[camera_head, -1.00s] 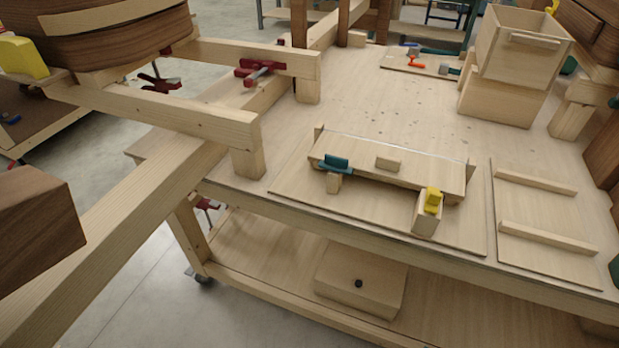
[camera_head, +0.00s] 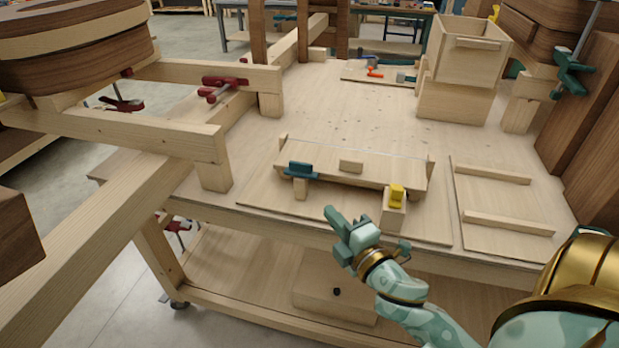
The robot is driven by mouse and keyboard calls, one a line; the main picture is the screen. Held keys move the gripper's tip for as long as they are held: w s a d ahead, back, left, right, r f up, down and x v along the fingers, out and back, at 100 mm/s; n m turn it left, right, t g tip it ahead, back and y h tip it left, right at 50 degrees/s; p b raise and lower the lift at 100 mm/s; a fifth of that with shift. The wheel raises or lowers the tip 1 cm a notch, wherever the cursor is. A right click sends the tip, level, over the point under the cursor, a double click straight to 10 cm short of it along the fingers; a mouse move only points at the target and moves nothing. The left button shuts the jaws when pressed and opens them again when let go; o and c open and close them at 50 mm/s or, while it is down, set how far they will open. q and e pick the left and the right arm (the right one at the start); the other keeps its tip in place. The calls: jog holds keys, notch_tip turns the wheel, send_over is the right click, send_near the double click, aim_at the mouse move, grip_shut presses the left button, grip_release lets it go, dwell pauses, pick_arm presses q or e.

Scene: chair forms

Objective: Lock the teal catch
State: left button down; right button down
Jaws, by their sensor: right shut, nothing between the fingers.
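The teal catch (camera_head: 301,170) sits at the left end of the wooden flap (camera_head: 350,167), above a small wooden post (camera_head: 301,189). It lies lengthwise along the flap's front edge; I cannot tell whether it overlaps the post. A yellow catch (camera_head: 397,196) stands upright on a wooden block (camera_head: 394,214) at the flap's right end. My right gripper (camera_head: 333,216) is shut and empty. It is in front of the board, below and to the right of the teal catch, apart from it. My left gripper is not in view.
The flap's base board (camera_head: 262,198) lies at the bench's front edge. A panel with two rails (camera_head: 505,205) lies to the right. A wooden box (camera_head: 466,50) stands behind. Wooden beams (camera_head: 110,135) fill the left. The bench middle (camera_head: 330,110) is mostly clear.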

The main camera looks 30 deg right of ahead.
send_near(305, 167)
jog(key=w+a, duration=0.3)
jog(key=w, duration=0.1)
jog(key=shift+w+d+f+b, duration=0.15)
jog(key=shift+w+d, duration=0.1)
jog(key=shift+d, duration=0.35)
jog(key=shift+w+d+r+b, duration=0.15)
jog(key=shift+w+d, duration=0.15)
jog(key=shift+d, duration=0.3)
jog(key=shift+w+d, duration=0.35)
jog(key=shift+d, duration=0.15)
